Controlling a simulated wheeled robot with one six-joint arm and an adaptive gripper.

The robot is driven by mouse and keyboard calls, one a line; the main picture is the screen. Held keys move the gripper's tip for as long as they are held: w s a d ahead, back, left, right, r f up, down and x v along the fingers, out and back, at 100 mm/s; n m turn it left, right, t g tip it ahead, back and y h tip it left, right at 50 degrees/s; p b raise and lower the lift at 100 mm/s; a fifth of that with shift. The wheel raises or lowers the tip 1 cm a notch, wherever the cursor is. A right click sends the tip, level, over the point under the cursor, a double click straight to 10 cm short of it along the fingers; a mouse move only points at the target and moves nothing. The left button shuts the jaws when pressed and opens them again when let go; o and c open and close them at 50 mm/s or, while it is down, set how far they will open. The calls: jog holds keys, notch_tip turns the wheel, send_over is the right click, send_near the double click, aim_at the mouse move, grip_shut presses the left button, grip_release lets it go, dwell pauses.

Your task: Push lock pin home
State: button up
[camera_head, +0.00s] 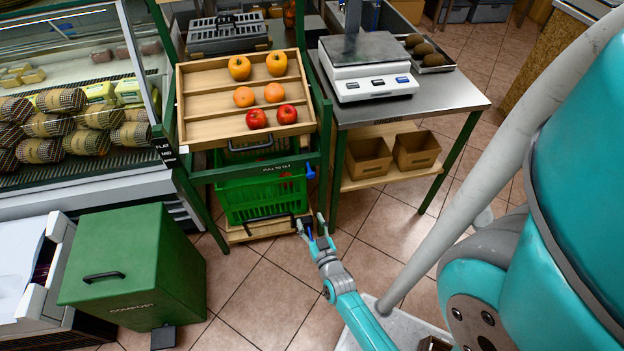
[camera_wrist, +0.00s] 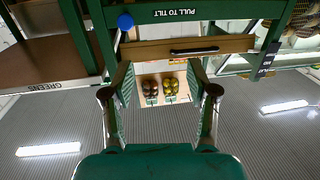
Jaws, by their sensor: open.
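The lock pin appears as a blue knob (camera_head: 310,172) at the right end of the green front rail of the tilting fruit stand. It also shows in the wrist view as a round blue knob (camera_wrist: 125,21) at the upper left, by the rail marked "PULL TO TILT" (camera_wrist: 194,12). How far the pin is in cannot be told. My gripper (camera_head: 312,224) is below and in front of the knob, apart from it. In the wrist view its two fingers (camera_wrist: 159,92) are spread with nothing held, and the knob is above and left of them.
A steel scale table (camera_head: 440,98) stands at right, a green compost bin (camera_head: 130,262) at left. Tiled floor (camera_head: 265,290) is clear between the bin and my arm.

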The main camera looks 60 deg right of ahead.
jog(key=m+g+h, duration=0.1)
jog(key=m+h, duration=0.1)
send_near(311, 176)
jog(key=x, duration=0.9)
jog(key=shift+w+d+f, duration=0.1)
jog(key=shift+d, duration=0.1)
grip_shut()
